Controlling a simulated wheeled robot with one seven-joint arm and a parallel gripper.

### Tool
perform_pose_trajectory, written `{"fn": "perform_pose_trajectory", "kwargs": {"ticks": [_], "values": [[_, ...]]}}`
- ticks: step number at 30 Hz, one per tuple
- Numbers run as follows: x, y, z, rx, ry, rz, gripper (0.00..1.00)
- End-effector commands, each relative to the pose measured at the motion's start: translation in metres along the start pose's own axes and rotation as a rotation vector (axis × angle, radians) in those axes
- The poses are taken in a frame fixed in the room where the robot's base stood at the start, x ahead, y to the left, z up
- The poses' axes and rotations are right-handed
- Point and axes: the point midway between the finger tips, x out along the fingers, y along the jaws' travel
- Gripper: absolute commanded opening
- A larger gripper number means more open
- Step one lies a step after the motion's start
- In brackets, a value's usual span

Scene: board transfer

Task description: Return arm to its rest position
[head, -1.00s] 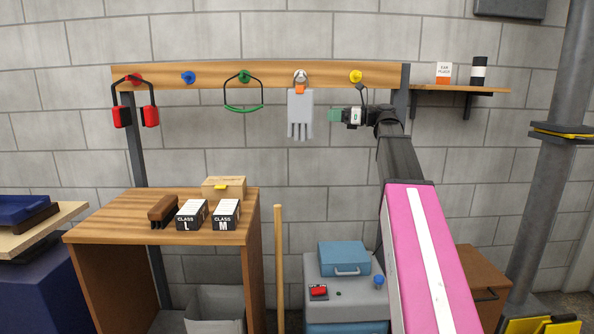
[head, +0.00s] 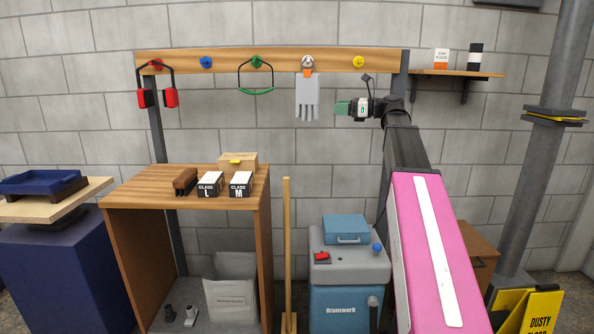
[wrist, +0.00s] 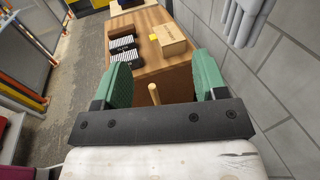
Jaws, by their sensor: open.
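My gripper (head: 343,108) is at the end of my raised arm in the head view, in front of the wall and right of the hanging grey glove (head: 307,97). In the wrist view my gripper (wrist: 158,82) shows two green fingers set wide apart with nothing between them. A wooden pole's top (wrist: 154,94) appears below, between the fingers. The wooden board with coloured pegs (head: 270,62) runs along the wall. Red earmuffs (head: 157,97) hang at its left, a green banded item (head: 256,91) near its middle. The yellow peg (head: 358,62) is bare.
A wooden bench (head: 150,196) holds a brush (head: 185,180), two class boxes (head: 209,184) and a cardboard box (head: 238,163). The pole (head: 287,250) stands right of it, beside a grey-blue machine (head: 348,272). A shelf (head: 460,73) and a grey column (head: 535,180) are at the right.

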Motion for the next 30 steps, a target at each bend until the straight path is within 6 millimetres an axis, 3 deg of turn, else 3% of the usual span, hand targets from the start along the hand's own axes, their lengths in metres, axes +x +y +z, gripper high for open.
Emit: {"fn": "perform_pose_trajectory", "kwargs": {"ticks": [8,14,17,23,30], "values": [[0.009,0.005,-0.055,-0.091,0.099,-0.022,0.66],[0.018,0.014,-0.117,-0.201,0.219,-0.025,0.66],[0.021,0.023,-0.161,-0.282,0.306,-0.013,0.66],[0.024,0.054,-0.270,-0.503,0.537,0.078,0.66],[0.011,0.105,-0.388,-0.781,0.787,0.308,0.66]]}}
